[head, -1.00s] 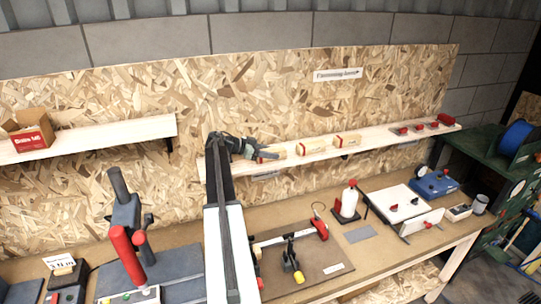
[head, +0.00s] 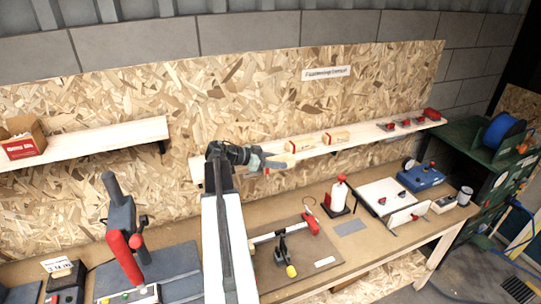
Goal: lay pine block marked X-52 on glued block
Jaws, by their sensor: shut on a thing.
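My gripper (head: 266,163) is at the upper shelf on the right side of the wall board, at the left end of the row of pine blocks. It is shut on a small pale pine block (head: 283,159), largely hidden by the jaws. Two more pine blocks with red marks, a nearer one (head: 301,145) and a farther one (head: 337,137), stand on the shelf to the right. The marks are too small to read, so I cannot tell which is X-52. I cannot make out the glued block on the bench.
The shelf (head: 372,134) also carries red clamps (head: 400,124) at its right end. Below, the bench holds a brown board (head: 262,272) with a bar clamp, a yellow-tipped toggle clamp (head: 285,258), a red-capped bottle (head: 338,196) and a white plate (head: 385,193). My arm hides part of the bench.

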